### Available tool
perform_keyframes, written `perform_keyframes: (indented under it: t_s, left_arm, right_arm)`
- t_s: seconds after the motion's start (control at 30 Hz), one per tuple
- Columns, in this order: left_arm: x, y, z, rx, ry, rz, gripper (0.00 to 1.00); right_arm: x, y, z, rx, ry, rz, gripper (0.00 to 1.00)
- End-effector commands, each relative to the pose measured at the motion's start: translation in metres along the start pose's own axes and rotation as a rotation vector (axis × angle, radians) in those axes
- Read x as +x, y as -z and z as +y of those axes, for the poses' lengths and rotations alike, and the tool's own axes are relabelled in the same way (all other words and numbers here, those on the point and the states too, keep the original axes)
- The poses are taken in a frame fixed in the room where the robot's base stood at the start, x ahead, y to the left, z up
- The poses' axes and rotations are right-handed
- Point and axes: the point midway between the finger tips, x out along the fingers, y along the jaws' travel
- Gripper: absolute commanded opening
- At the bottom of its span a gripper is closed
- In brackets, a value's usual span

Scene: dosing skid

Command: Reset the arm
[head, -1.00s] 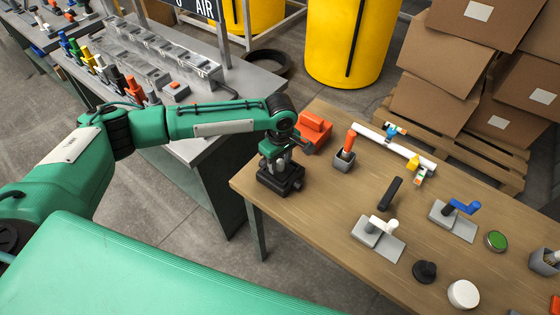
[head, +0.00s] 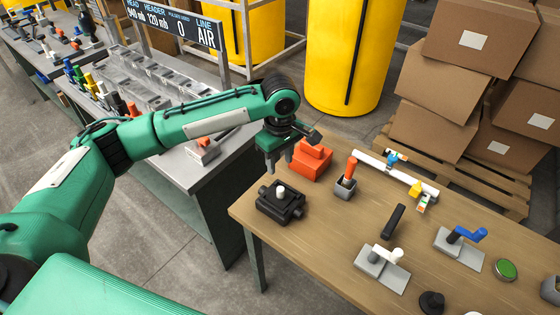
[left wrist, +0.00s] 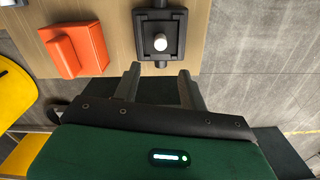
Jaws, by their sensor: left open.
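My left arm reaches in from the left in the head view. Its gripper (head: 279,165) hangs open and empty above the table's far left corner. A black square block with a white knob (head: 280,203) sits on the table just below and in front of it. In the left wrist view the open fingers (left wrist: 160,88) point toward the same black block (left wrist: 158,22), apart from it. An orange block (head: 311,160) stands just right of the gripper, and it also shows in the left wrist view (left wrist: 75,48). My right gripper is not in view.
The wooden table (head: 330,240) holds a grey holder with an orange-topped handle (head: 346,180), a white pipe with coloured valves (head: 395,172), and grey plates with white and blue levers (head: 460,245). A grey bench (head: 200,165) stands left, with a floor gap between. Cardboard boxes (head: 470,85) stand behind.

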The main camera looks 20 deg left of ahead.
Motion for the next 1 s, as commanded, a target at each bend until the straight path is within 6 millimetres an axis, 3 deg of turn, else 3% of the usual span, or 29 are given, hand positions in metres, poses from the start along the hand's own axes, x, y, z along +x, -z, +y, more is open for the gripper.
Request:
perform_keyframes:
  t_s: [0.27, 0.37, 0.7, 1.0]
  left_arm:
    - [0.002, -0.001, 0.0, 0.005, 0.0, -0.002, 0.43]
    - [0.009, -0.01, -0.001, 0.049, -0.008, -0.011, 0.43]
    - [0.062, -0.088, -0.017, 0.458, -0.153, -0.086, 0.43]
    - [0.091, -0.139, -0.044, 0.748, -0.331, -0.092, 0.43]
  right_arm:
    - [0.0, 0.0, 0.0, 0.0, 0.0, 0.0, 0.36]
    - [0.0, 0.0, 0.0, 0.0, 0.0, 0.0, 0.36]
    - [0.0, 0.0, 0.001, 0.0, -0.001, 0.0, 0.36]
    - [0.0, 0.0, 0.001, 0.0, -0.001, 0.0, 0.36]
